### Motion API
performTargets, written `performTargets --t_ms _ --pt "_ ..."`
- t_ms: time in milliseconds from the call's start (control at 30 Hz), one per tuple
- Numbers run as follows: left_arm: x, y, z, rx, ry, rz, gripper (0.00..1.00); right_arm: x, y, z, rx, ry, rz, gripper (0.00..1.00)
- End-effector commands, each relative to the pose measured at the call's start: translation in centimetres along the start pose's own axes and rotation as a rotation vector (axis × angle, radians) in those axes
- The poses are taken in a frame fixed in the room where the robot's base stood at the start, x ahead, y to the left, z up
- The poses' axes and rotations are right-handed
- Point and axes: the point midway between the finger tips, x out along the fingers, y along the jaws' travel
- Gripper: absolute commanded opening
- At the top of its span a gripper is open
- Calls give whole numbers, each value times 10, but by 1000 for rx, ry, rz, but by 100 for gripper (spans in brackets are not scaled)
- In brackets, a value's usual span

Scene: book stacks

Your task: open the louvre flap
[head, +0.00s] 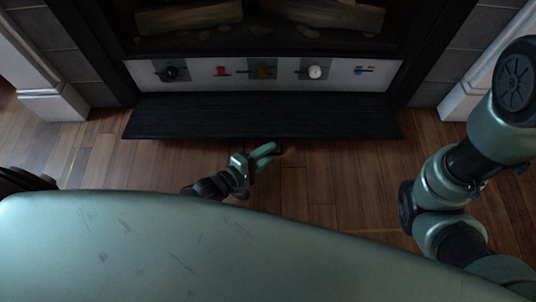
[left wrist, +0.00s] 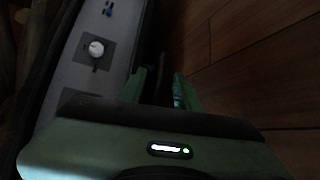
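The louvre flap (head: 262,117) is a long black slatted panel along the foot of the fireplace. It is tilted out and down towards me, and the pale control strip (head: 205,71) above it is exposed. My left gripper (head: 274,154) is just in front of the flap's front edge, near its middle, with its green fingers parted. In the left wrist view the fingers (left wrist: 160,88) stand apart, with a dark strip showing between them. I cannot tell whether they touch the flap. My right arm shows at the right, but its gripper is out of view.
White pillar bases flank the hearth. The wooden floor (head: 330,185) in front is clear.

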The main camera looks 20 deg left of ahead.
Motion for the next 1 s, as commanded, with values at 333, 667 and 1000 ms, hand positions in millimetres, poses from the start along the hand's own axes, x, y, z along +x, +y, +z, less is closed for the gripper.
performTargets --t_ms 333,667,1000 --pt "0 0 0 0 0 0 1 0 0 0 0 1 0 36" --pt "0 0 0 0 0 0 0 0 0 0 0 1 0 36" --pt "0 0 0 0 0 0 0 0 0 0 0 0 0 36"
